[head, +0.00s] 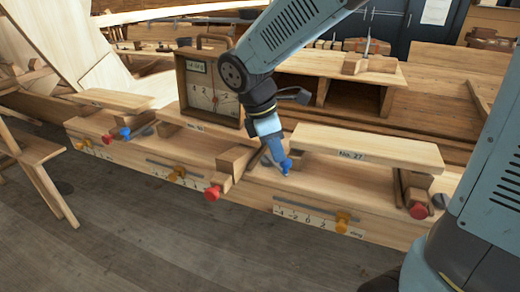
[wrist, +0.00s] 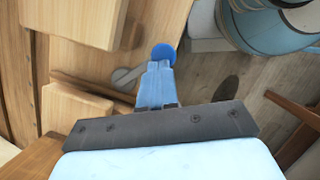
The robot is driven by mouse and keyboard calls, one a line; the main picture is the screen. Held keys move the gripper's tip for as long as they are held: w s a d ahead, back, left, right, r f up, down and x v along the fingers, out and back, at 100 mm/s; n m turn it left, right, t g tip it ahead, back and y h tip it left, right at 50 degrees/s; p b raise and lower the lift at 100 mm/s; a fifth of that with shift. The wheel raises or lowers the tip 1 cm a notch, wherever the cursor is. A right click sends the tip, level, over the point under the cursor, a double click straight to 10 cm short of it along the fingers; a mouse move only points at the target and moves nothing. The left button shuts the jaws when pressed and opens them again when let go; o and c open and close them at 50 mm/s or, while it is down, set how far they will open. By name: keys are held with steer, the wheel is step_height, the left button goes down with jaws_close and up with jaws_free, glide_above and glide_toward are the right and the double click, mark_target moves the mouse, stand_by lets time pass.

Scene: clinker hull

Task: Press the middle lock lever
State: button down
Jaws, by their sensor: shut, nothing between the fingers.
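The middle lock lever ends in a round blue knob (head: 287,165) on the wooden bench, just left of the board marked No. 27. The knob also shows in the wrist view (wrist: 165,53), with a grey lever arm (wrist: 125,78) beside it. My gripper (head: 275,146) is shut and empty, pointing down at the knob. In the wrist view its blue fingers (wrist: 158,68) end right at the knob and overlap it; I cannot tell whether they touch. Another blue knob (head: 125,133) sits at the left station.
Red knobs stick out at the middle (head: 212,194) and right (head: 419,211) stations. A wooden dial box (head: 212,90) stands behind, left of my arm. The No. 27 board (head: 365,148) lies close to the right of my gripper. Open floor (head: 130,230) lies in front of the bench.

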stand_by(0.3)
steer(key=shift+a, duration=0.35)
steer(key=a+r, duration=0.6)
steer(key=r, duration=0.4)
steer(key=shift+s+a, duration=0.15)
steer(key=shift+a, duration=0.05)
